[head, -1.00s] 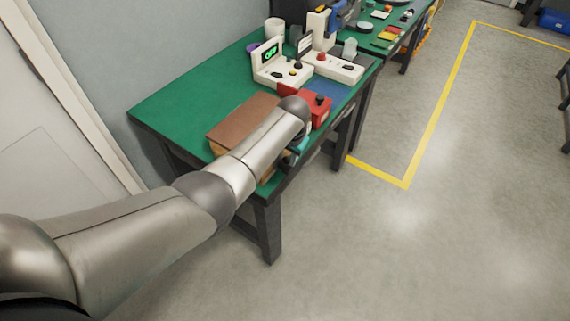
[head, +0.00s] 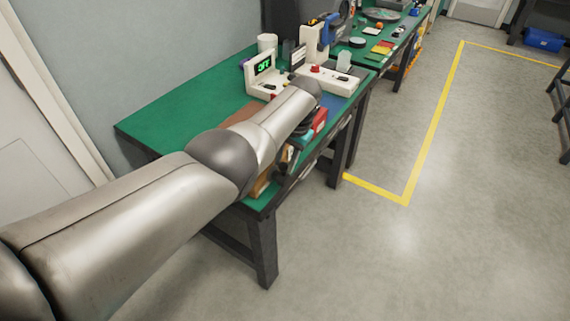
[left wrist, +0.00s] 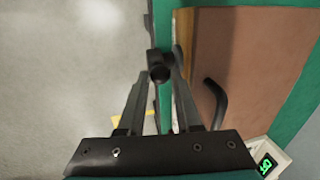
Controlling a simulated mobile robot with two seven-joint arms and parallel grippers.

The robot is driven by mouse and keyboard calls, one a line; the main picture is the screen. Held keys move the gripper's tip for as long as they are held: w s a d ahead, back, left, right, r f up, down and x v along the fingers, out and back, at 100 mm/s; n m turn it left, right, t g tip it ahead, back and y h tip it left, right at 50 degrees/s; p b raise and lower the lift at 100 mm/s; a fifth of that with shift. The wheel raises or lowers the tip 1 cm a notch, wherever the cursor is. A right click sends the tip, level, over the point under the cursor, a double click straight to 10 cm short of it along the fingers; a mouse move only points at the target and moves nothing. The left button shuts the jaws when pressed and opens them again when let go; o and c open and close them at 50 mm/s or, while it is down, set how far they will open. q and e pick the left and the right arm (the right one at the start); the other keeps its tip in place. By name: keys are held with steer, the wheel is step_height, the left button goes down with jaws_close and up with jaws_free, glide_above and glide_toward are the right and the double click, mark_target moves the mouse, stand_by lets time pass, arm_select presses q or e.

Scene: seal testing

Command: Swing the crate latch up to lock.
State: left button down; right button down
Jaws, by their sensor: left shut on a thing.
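The crate is a brown box with a tan side on the green table. In the head view only small parts of its lid (head: 240,114) and side show, as my left arm covers the rest. In the left wrist view its brown lid (left wrist: 255,60) fills the right half. The dark latch (left wrist: 159,64) sticks out at the crate's front side, its far end unclear. My left gripper (left wrist: 160,78) is shut on the dark latch knob, fingertips at either side of it. In the head view the gripper is mostly hidden behind my wrist. My right gripper is not in view.
A curved dark handle (left wrist: 216,102) stands on the lid, right of my fingers. A red box (head: 320,121) and a white device with a green display (head: 264,76) stand beyond the crate. The table's (head: 175,112) left part is bare. Open floor lies in front.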

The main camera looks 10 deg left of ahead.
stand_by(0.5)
arm_select(q)
steer(key=c, duration=0.6)
jaws_free()
steer(key=shift+r, duration=0.1)
steer(key=shift+r, duration=0.25)
step_height(320, 180, up, 14)
steer(key=d+p, duration=0.3)
steer(key=p, duration=0.2)
steer(key=shift+s, duration=0.4)
steer(key=shift+r, duration=0.1)
